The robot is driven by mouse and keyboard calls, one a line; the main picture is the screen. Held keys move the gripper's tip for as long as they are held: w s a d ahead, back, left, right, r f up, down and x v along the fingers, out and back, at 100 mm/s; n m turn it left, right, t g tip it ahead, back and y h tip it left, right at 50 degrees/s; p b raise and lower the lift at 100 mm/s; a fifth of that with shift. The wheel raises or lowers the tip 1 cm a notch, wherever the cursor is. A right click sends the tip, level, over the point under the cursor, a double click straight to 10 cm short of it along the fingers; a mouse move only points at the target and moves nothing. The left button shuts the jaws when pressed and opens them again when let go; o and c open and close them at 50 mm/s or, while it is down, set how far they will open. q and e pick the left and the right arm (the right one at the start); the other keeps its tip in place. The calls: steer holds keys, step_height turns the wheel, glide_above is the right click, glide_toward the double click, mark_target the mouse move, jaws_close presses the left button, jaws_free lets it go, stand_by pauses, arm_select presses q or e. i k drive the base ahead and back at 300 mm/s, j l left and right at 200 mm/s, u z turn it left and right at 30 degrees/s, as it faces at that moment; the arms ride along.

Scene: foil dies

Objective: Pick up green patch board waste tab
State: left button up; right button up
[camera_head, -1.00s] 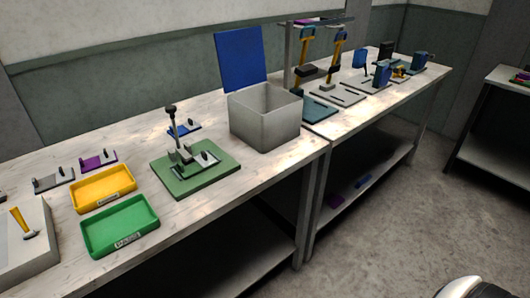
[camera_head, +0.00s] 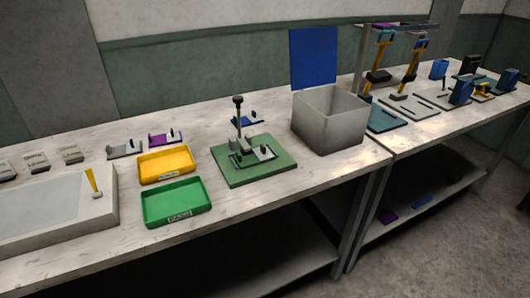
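A flat green board (camera_head: 258,176) lies on the workbench near the middle. A grey plate (camera_head: 250,155) and an upright dark-knobbed lever (camera_head: 239,118) stand on it. I cannot make out a separate waste tab on or beside the board; it may be too small or hidden. An open green tray (camera_head: 176,201) with a label on its front sits to the left of the board, near the bench's front edge. Neither of my grippers is in view.
A yellow tray (camera_head: 165,165) sits behind the green tray. A pale block (camera_head: 98,216) with a yellow-handled tool (camera_head: 92,181) is at left.

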mark_target(263, 152)
steer(key=i+l+u, duration=0.7)
steer(key=l, duration=0.35)
steer(key=i, duration=0.05)
